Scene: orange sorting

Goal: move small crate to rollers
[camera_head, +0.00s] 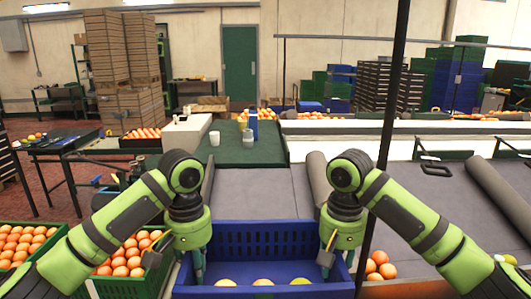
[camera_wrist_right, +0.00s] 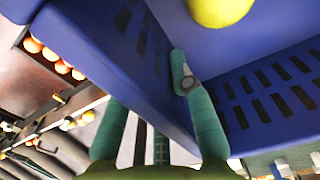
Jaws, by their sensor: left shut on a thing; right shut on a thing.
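The small crate is a blue slotted crate (camera_head: 262,240) at the bottom middle of the head view, with several yellow and orange fruits inside. My left gripper (camera_head: 198,268) is shut on its left wall, and my right gripper (camera_head: 328,262) is shut on its right wall. In the right wrist view the teal fingers straddle the blue wall (camera_wrist_right: 140,75), with a yellow fruit (camera_wrist_right: 220,10) inside. A grey conveyor surface (camera_head: 250,190) lies just behind the crate, with a dark roller (camera_head: 320,178) at its right side. The crate's underside is hidden.
Green crates of oranges (camera_head: 125,255) stand at the left. Loose oranges (camera_head: 379,263) lie right of the crate. A dark vertical post (camera_head: 393,90) rises behind my right arm. Cups (camera_head: 214,138) stand on the green surface farther back.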

